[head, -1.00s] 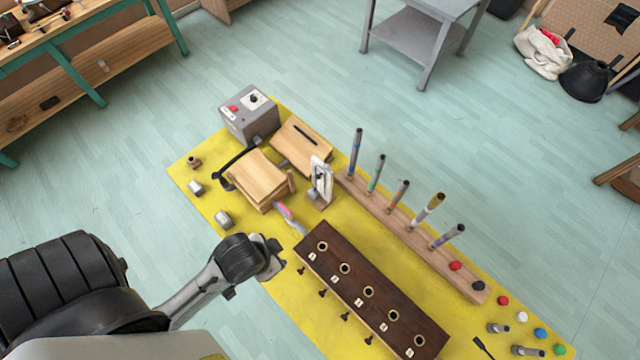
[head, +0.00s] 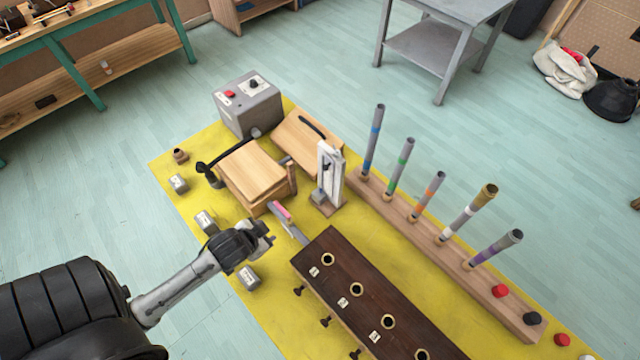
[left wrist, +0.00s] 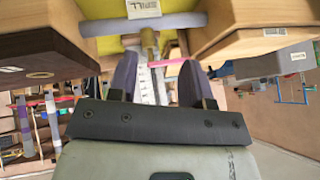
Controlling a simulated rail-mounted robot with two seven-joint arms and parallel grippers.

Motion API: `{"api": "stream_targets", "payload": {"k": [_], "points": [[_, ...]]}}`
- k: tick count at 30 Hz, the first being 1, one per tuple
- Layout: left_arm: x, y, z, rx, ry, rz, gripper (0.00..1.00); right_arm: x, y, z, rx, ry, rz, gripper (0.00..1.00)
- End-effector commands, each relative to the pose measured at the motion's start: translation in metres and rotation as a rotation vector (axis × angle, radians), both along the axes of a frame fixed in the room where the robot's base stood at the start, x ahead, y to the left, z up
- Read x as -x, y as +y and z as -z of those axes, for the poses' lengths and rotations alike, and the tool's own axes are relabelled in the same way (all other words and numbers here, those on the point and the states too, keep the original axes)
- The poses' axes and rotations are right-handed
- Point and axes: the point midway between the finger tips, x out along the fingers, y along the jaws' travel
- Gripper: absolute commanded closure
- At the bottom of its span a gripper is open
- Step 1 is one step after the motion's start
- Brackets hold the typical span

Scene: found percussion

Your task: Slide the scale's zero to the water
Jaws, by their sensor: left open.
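The scale stand (head: 329,178), a small upright white and grey panel on a wooden foot, stands on the yellow mat near its middle. A pale marked strip (left wrist: 148,88), apparently its scale, shows between my fingers in the left wrist view. The water level and the zero mark are too small to make out. My left gripper (head: 268,232) is open and empty, to the left of and nearer than the stand, and apart from it. Its two dark fingers (left wrist: 158,78) show in the left wrist view. My right gripper is out of view.
A pink-handled tool (head: 285,215) lies between my gripper and the stand. A dark board with holes (head: 365,290) is right of my gripper; wooden boxes (head: 252,172) lie behind it. A rack of banded tubes (head: 440,238) stands right of the scale stand. Small metal blocks (head: 206,221) are at left.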

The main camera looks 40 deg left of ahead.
Motion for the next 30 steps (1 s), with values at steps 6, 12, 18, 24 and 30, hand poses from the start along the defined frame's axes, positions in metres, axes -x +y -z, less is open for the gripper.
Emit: {"api": "stream_targets", "payload": {"k": [6,12,18,24,30], "points": [[-0.044,0.02,-0.021,0.057,-0.389,0.023,0.55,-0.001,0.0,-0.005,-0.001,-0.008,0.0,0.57],[-0.064,0.01,-0.054,0.154,-0.7,0.083,0.55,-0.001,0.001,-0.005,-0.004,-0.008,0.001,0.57],[-0.07,-0.002,-0.086,0.234,-0.903,0.135,0.55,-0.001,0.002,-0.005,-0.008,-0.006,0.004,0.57],[-0.075,-0.006,-0.097,0.282,-0.969,0.142,0.55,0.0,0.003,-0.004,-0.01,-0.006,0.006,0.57],[-0.102,-0.007,-0.098,0.288,-0.97,0.14,0.55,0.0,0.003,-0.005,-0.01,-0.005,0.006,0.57]]}}
